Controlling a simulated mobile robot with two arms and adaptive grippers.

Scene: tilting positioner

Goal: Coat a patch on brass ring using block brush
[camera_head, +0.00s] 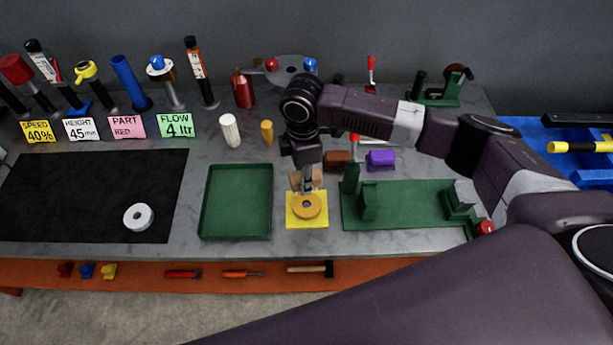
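A brass-coloured ring (315,212) lies flat on a yellow square pad (292,223) near the bench's front edge. My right arm reaches in from the right, and its gripper (307,183) points down just behind the ring. A tan wooden block (295,181), which looks like the block brush, shows on both sides of the fingers. The gripper appears shut on it. Its underside is close to the ring's back edge; I cannot tell whether they touch. My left gripper is not in view.
A green tray (205,218) is left of the pad, and a green fixture plate (410,215) with upright blocks is right. A white ring (138,217) lies on a black mat (60,200). Brown (338,157) and purple blocks (381,160) sit behind the fixture.

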